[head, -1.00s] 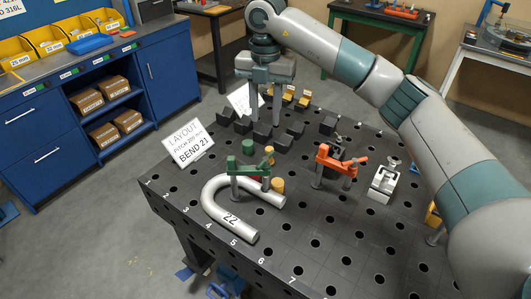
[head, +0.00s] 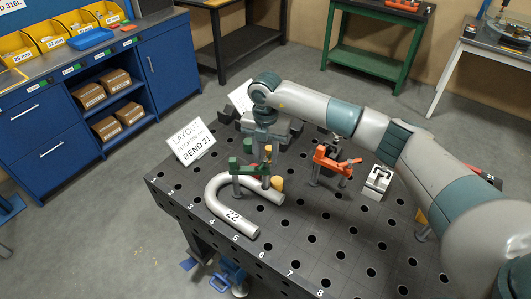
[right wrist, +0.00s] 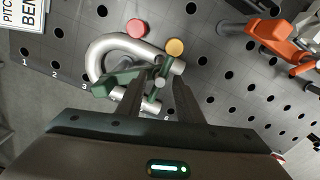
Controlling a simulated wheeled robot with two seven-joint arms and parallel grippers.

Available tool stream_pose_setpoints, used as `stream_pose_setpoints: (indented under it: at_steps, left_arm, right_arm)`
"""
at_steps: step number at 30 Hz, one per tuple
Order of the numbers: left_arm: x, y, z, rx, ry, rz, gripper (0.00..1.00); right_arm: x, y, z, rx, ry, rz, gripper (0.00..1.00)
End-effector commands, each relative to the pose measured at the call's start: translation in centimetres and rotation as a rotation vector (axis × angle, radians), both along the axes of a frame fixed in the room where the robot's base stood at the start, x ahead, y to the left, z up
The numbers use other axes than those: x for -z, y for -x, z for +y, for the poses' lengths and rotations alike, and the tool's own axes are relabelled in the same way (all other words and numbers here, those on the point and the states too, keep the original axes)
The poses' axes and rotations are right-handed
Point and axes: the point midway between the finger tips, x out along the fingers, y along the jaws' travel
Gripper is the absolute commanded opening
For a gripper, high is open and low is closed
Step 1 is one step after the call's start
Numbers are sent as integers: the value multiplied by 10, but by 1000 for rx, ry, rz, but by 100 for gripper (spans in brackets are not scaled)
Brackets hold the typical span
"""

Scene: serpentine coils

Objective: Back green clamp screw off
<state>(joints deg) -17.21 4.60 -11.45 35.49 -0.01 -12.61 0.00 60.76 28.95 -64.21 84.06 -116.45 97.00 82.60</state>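The green clamp (head: 249,169) stands on the perforated table over the bent grey tube marked 22 (head: 236,222). It also shows in the right wrist view (right wrist: 113,82), with its screw (right wrist: 160,72) at its right end. My right gripper (head: 262,160) points down just above the clamp, partly hiding it. In the right wrist view the gripper (right wrist: 159,88) is open, its fingers apart on either side of the screw end. I cannot tell whether the fingers touch it. My left gripper is not in view.
An orange clamp (head: 333,161) stands to the right, with a small metal fixture (head: 377,180) beyond it. A yellow cylinder (head: 277,183) is close to the green clamp. A layout sign (head: 190,143) stands at the left edge.

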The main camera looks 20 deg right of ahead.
Motion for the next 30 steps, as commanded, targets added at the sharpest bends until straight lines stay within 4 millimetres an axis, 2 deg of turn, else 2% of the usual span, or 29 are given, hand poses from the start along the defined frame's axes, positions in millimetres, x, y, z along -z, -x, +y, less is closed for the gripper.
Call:
stream_pose_setpoints:
  at_steps: [10, 14, 15, 23, 30]
  left_arm:
    - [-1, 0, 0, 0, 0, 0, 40]
    - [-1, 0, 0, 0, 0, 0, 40]
    - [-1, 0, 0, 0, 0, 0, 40]
    - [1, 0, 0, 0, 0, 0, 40]
    - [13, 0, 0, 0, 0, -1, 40]
  right_arm:
    - [3, 0, 0, 0, 0, 0, 33]
    - [3, 0, 0, 0, 0, 0, 2]
    - [3, 0, 0, 0, 0, 0, 0]
    - [3, 0, 0, -5, 0, 0, 0]
    - [5, -1, 0, -57, 0, -2, 0]
